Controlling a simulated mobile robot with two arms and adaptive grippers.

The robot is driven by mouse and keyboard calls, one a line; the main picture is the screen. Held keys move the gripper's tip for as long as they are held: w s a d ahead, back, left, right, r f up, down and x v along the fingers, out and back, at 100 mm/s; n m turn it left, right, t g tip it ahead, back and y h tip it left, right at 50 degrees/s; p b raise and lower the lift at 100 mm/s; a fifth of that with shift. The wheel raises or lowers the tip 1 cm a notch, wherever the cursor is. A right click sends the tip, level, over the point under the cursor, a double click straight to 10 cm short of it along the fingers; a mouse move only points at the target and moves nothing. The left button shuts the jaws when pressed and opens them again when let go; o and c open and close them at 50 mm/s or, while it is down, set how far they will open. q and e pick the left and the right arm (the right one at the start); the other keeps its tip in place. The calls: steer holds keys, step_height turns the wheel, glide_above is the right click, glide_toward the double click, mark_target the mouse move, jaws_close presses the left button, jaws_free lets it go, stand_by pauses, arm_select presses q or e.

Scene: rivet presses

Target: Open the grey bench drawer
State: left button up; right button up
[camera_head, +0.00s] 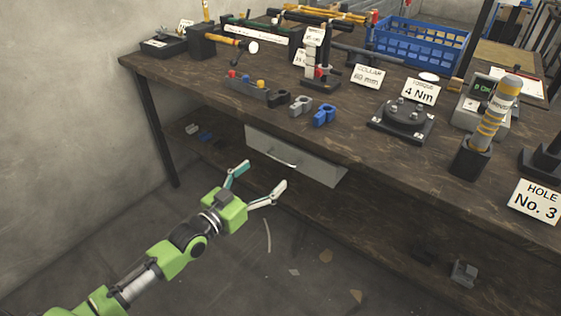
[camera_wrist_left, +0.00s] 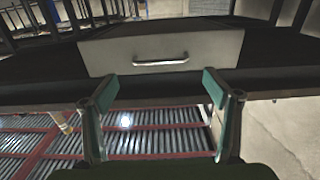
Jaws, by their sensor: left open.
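The grey bench drawer (camera_head: 300,158) hangs under the front edge of the dark bench top, left of the bench's middle. Its front looks flat and light grey, with a curved metal bar handle (camera_wrist_left: 160,61). My left gripper (camera_head: 262,182) is open and empty, in front of and a little below the drawer front in the head view. In the left wrist view its two fingers (camera_wrist_left: 165,100) stand wide apart, with the handle ahead and above, between them and apart from them. My right gripper is not in view.
The bench top (camera_head: 250,118) holds clamps, signs, a blue crate (camera_head: 418,42) and a torque fixture (camera_head: 402,120). A lower shelf (camera_head: 370,215) runs below the drawer. A bench leg (camera_head: 158,130) stands at the left. The floor in front has small scraps.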

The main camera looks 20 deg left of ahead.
mark_target(280, 161)
arm_select(q)
steer(key=shift+b+x, duration=0.7)
steer(key=shift+x, duration=3.45)
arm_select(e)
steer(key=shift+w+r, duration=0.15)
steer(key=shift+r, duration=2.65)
arm_select(q)
steer(key=shift+s, duration=0.1)
steer(key=c, duration=1.3)
